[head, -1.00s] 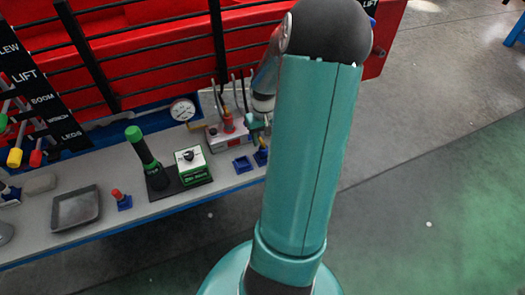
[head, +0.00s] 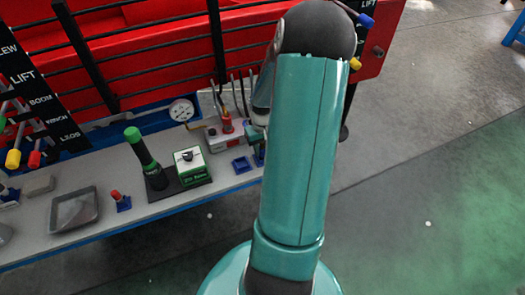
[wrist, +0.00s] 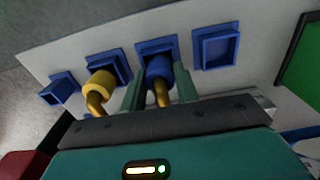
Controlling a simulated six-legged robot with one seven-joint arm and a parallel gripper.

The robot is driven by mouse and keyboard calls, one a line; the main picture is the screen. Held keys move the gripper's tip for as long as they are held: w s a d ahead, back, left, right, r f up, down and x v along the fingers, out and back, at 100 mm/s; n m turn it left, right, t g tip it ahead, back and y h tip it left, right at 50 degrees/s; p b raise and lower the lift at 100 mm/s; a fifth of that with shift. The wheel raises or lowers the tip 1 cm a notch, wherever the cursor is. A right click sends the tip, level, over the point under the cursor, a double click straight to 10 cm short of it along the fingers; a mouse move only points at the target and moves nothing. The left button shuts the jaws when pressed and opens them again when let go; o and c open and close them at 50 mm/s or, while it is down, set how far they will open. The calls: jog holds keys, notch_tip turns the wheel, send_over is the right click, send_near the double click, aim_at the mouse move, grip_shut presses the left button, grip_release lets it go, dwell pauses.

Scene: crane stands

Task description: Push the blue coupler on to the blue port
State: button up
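In the wrist view, the blue coupler (wrist: 158,68) with its yellow hose sits between the two fingers of my gripper (wrist: 158,88). The fingers look closed on its sides. Its front end is at the blue port (wrist: 142,48), a square blue frame on the pale panel. I cannot tell whether it is fully seated, as the coupler covers the opening. In the head view, my arm hides most of the gripper (head: 257,140) and the coupler.
A yellow coupler (wrist: 101,82) sits at the port left of mine. An empty blue port (wrist: 216,48) is to the right. On the bench (head: 100,172) stand a green-topped lever (head: 140,147), a green box (head: 191,166), a gauge (head: 182,110) and a grey tray (head: 74,209).

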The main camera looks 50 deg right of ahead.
jog(key=shift+r, duration=2.55)
jog(key=shift+w+d+r, duration=0.1)
jog(key=shift+w, duration=0.05)
jog(key=w+d+r, duration=0.7)
jog(key=w+r, duration=0.3)
jog(key=w, duration=0.1)
notch_tip(320, 180, down, 5)
jog(key=shift+w+a+f, duration=0.15)
jog(key=shift+f, duration=0.45)
jog(key=shift+f, duration=1.4)
jog(key=o, duration=1.1)
